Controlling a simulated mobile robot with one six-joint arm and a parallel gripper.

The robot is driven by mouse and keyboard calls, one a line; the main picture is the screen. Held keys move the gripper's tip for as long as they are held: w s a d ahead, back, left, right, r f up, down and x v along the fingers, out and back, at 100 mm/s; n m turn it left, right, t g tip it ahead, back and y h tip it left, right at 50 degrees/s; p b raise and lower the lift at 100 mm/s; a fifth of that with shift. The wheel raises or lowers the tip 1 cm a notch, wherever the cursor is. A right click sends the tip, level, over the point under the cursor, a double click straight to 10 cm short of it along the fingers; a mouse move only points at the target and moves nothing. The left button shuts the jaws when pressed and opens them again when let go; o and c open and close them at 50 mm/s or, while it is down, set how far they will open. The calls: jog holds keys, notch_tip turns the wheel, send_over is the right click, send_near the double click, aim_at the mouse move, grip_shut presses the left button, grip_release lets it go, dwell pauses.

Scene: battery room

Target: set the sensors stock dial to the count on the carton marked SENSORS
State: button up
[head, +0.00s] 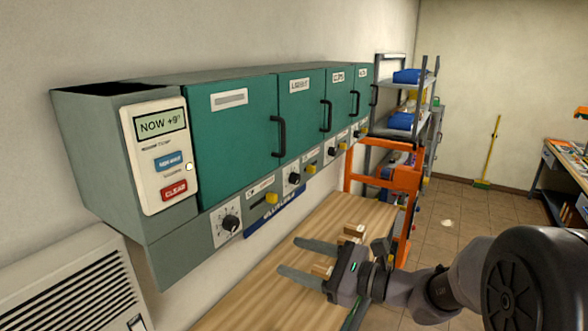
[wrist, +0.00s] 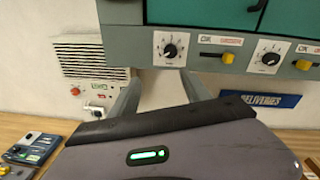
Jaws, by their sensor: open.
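A row of stock dials runs under the teal cabinets: a near black dial (head: 230,222) on a white plate, then a second dial (head: 293,179) and a third dial (head: 333,151) further along. The wrist view shows two dials, a left one (wrist: 170,50) and a right one (wrist: 270,58). Their labels are too small to read, so I cannot tell which is for sensors. Small cartons (head: 353,232) stand on the wooden bench, partly behind my gripper; no SENSORS marking is legible. My gripper (head: 290,257) is open and empty above the bench, apart from the dials.
A panel (head: 158,155) reads "NOW +9°" above blue and red buttons. Yellow levers (head: 271,198) stick out beside the dials. A blue DELIVERIES sign (wrist: 260,99) is on the wall below. An orange frame (head: 385,180) and shelves stand beyond the bench. Floor at right is mostly clear.

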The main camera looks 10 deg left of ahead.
aim_at(236, 224)
jog(key=shift+m+t, duration=0.5)
jog(key=shift+m, duration=0.1)
jog(key=p+x, duration=0.1)
jog(key=x, duration=0.4)
jog(key=w+p+x, duration=0.1)
jog(key=x, duration=0.5)
jog(key=p+x, duration=0.1)
jog(key=x, duration=0.5)
jog(key=shift+w+d+r, duration=0.25)
jog(key=shift+d+r, duration=0.05)
jog(key=shift+r, duration=0.05)
grip_shut()
jog(key=shift+m, duration=0.3)
jog(key=m+p, duration=0.3)
jog(key=m, duration=0.1)
jog(key=shift+r+m, duration=0.1)
jog(key=shift+m, duration=0.2)
jog(key=shift+w+d+m+p, duration=0.1)
jog(key=shift+m+p, duration=0.6)
jog(key=shift+m, duration=0.5)
